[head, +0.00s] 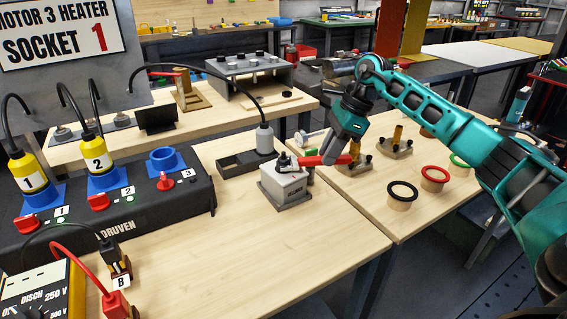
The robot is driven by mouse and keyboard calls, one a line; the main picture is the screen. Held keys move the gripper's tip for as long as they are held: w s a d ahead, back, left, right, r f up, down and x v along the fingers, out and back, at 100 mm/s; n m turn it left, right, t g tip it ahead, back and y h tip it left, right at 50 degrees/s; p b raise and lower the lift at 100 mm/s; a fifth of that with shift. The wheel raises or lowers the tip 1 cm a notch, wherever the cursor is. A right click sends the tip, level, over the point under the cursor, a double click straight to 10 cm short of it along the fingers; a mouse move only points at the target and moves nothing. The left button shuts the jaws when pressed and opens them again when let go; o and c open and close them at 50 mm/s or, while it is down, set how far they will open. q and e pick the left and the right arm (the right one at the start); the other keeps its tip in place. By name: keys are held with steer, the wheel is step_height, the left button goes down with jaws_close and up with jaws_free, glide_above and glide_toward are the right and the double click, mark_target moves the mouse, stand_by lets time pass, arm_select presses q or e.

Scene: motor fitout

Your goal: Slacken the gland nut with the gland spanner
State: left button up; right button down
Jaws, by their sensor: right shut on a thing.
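My right gripper (334,156) is shut on the red handle of the gland spanner (312,161). The spanner lies roughly level over a small grey box (287,185) on the wooden bench. Its dark head reaches the dark gland fitting (284,162) on top of the box. Whether the jaw is seated around the gland nut or only beside it is too small to tell. My left gripper is not in view.
A grey bottle-shaped plug (265,140) with a black cable stands in a dark tray (235,165) behind the box. Black (402,190) and red (435,174) ringed holders stand on the right bench. A socket panel (150,200) fills the left.

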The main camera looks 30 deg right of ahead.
mark_target(344, 156)
steer(key=shift+d, duration=0.1)
steer(key=shift+s+d, duration=0.35)
steer(key=shift+d, duration=0.3)
steer(key=shift+s+d, duration=0.35)
steer(key=shift+d, duration=0.3)
steer(key=shift+s+d+r, duration=0.15)
steer(key=shift+s+d, duration=0.05)
steer(key=shift+d, duration=0.2)
steer(key=shift+s+d+r, duration=0.1)
steer(key=shift+s+d, duration=0.05)
steer(key=shift+d, duration=0.05)
steer(key=shift+r+p, duration=0.8)
steer(key=shift+r, duration=0.45)
steer(key=shift+w+r+p, duration=0.25)
steer(key=shift+r+p, duration=0.1)
steer(key=shift+p, duration=0.1)
steer(key=shift+s+a+r+p, duration=0.1)
steer(key=shift+a+r+p, duration=0.1)
steer(key=shift+r+p, duration=1)
